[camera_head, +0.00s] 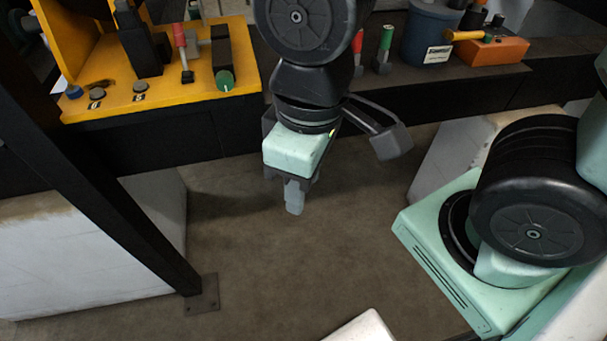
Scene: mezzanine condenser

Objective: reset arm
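My gripper (294,197) hangs pointing down from my arm near the middle of the view. It is over the open floor, in front of the workbench edge. Its pale green body and grey fingertips show. The fingers overlap from this angle, so the gap between them cannot be made out. No object shows at the fingertips. My arm's black joints rise above it to the top edge of the view.
A dark workbench (190,132) runs across the back. On it are a yellow fixture (188,92), a blue container (428,35) and an orange block (488,52). A dark post (108,190) stands at left. The brown floor (260,270) below my gripper is clear.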

